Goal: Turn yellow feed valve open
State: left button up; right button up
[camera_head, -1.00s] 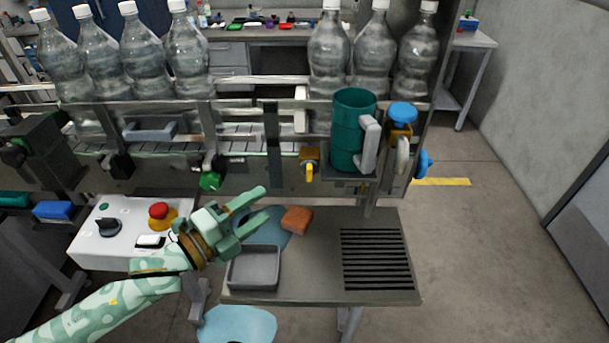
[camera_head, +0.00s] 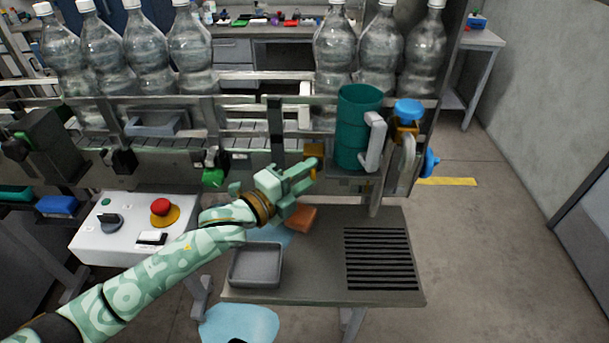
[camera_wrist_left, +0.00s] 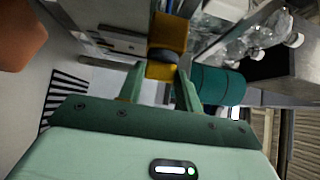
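The yellow feed valve (camera_head: 313,151) sits on the front of the conveyor, left of the green cylinder. Its upper part shows in the head view; my left gripper hides much of its handle. My left gripper (camera_head: 313,174) is at the valve, its fingers pointing toward it. In the left wrist view, the fingers are apart, and the yellow valve (camera_wrist_left: 168,32) with a dark round end lies just ahead of and between the fingertips (camera_wrist_left: 160,72). Whether a finger touches the handle, I cannot tell. My right gripper is not in view.
The green cylinder (camera_head: 355,137) with a grey handle and a blue-knobbed valve (camera_head: 408,110) stand to the right. Below are an orange block (camera_head: 302,218), a grey tray (camera_head: 256,265) and a slotted grille (camera_head: 381,258). A control box with a red button (camera_head: 161,207) is at left.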

pick_arm(q)
jog(key=c, duration=0.4)
jog(key=shift+d+f+n+t+h+b, duration=0.1)
jog(key=shift+f+n+t+h+b, duration=0.15)
jog(key=shift+n+t+b, duration=0.7)
jog(key=shift+f+n+t+h+b, duration=0.2)
jog(key=shift+n+t+b, duration=0.45)
jog(key=shift+n+b, duration=0.6)
jog(key=shift+d+f+n+t+h+b, duration=0.1)
jog(key=shift+f+n+t+h+b, duration=0.15)
jog(key=shift+n+t+b, duration=0.7)
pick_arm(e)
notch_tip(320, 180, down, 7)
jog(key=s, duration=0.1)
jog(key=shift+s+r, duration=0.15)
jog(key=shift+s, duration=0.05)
pick_arm(q)
jog(key=shift+r, duration=0.1)
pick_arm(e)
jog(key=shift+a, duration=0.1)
pick_arm(q)
jog(key=o, duration=1)
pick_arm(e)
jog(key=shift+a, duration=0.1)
